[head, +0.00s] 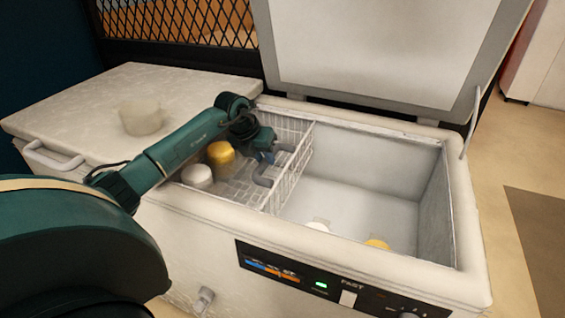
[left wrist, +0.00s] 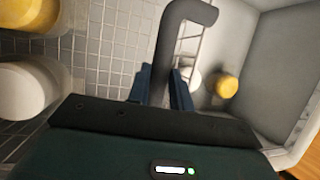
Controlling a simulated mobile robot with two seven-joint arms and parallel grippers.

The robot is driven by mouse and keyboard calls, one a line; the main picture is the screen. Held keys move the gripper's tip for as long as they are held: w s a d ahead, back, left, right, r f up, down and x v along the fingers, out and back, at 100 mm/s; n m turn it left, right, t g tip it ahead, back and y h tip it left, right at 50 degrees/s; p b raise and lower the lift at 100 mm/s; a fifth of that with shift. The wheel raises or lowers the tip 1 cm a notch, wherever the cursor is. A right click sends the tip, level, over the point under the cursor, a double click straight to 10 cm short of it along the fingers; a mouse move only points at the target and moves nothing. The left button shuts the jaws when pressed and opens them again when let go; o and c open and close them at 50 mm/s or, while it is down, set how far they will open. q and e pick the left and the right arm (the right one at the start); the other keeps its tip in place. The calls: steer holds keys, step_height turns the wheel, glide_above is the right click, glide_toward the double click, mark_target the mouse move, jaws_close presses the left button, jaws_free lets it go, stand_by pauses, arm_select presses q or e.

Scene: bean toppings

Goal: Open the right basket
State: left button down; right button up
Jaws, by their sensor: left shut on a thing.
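A white wire basket (head: 298,172) hangs at the left end of the open freezer compartment. A grey handle (head: 264,182) is on its right side, and it also shows in the left wrist view (left wrist: 178,35). My left gripper (head: 266,157) reaches in over the basket and is shut on this handle; its fingers (left wrist: 162,88) sit on either side of the grey bar. A yellow-topped container (head: 221,155) and a white container (head: 197,176) stand in the basket. My right gripper is not in view.
The freezer's right lid (head: 375,45) stands raised; the left lid (head: 70,105) is shut, with a translucent cup-like object (head: 141,117) over it. A white container (head: 318,226) and a yellow one (head: 377,244) lie on the freezer floor. The compartment right of the basket is mostly clear.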

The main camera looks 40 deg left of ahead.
arm_select(q)
steer(key=shift+s+a, duration=0.1)
steer(key=shift+a, duration=0.25)
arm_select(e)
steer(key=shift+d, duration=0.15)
arm_select(q)
steer(key=c, duration=1.3)
jaws_free()
steer(key=shift+o, duration=0.2)
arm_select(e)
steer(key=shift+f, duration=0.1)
arm_select(q)
steer(key=shift+r, duration=0.1)
steer(key=v, duration=1.3)
